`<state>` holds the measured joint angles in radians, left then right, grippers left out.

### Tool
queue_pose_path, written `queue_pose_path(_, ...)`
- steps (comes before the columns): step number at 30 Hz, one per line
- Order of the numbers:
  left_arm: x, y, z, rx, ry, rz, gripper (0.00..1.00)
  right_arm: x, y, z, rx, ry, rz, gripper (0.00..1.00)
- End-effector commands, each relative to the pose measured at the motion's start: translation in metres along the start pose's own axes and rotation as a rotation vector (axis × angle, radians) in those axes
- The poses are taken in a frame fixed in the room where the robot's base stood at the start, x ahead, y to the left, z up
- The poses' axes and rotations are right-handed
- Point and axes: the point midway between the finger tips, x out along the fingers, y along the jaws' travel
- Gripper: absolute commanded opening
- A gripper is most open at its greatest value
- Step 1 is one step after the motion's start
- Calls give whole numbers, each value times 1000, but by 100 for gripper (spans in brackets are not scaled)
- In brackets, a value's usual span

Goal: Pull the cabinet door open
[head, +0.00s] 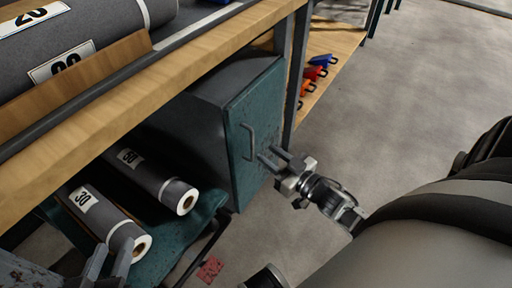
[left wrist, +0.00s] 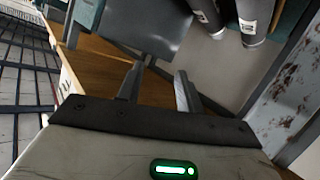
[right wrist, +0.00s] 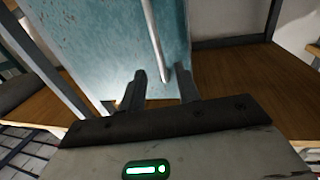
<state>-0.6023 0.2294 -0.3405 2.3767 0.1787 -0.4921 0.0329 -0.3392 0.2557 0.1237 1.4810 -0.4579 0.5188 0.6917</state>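The teal cabinet door (head: 254,125) is shut on the grey cabinet (head: 205,95) under the workbench. Its thin vertical handle (head: 249,142) stands out from the door face. My right gripper (head: 269,157) is open, its fingers pointing at the door just right of the handle's lower end. In the right wrist view the door (right wrist: 105,45) fills the upper part. The handle (right wrist: 154,40) hangs down toward the gap between the open fingers (right wrist: 163,85); contact cannot be told. My left gripper (head: 110,258) is open and empty at the lower left, and shows open in its wrist view (left wrist: 158,78).
Two labelled grey rolls (head: 150,178) lie on a teal rack left of the cabinet. More rolls (head: 75,35) lie on the wooden bench (head: 140,85). Blue, red and orange clamps (head: 312,75) lie on a shelf beyond. The floor (head: 390,110) right of the door is clear.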

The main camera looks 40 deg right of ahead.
Motion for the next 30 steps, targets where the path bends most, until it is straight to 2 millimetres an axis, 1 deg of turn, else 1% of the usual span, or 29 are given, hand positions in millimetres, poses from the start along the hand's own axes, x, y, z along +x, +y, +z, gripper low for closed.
queue_pose_path(1,0,1,1,-1,13,5,36,12,0,1,-2,4,-1,32)
queue_pose_path(3,1,1,0,-16,21,11,36,25,0,1,-2,4,-1,32)
queue_pose_path(6,2,2,1,-33,28,19,36,40,0,1,-2,2,0,32)
queue_pose_path(9,2,3,1,-45,31,25,36,50,0,1,-1,1,0,32)
queue_pose_path(14,2,4,-2,-53,40,31,36,58,0,0,-1,0,-1,32)
queue_pose_path(21,2,5,-10,-52,60,34,36,58,0,0,-1,-1,0,32)
queue_pose_path(22,2,5,-11,-52,61,34,36,58,0,0,-1,-1,0,30)
queue_pose_path(25,2,5,-10,-52,60,34,36,58,0,0,-1,0,0,2)
queue_pose_path(26,2,5,-10,-52,60,34,36,58,0,0,-1,0,0,0)
queue_pose_path(30,3,5,-9,-53,58,33,36,58,0,0,-1,0,-1,0)
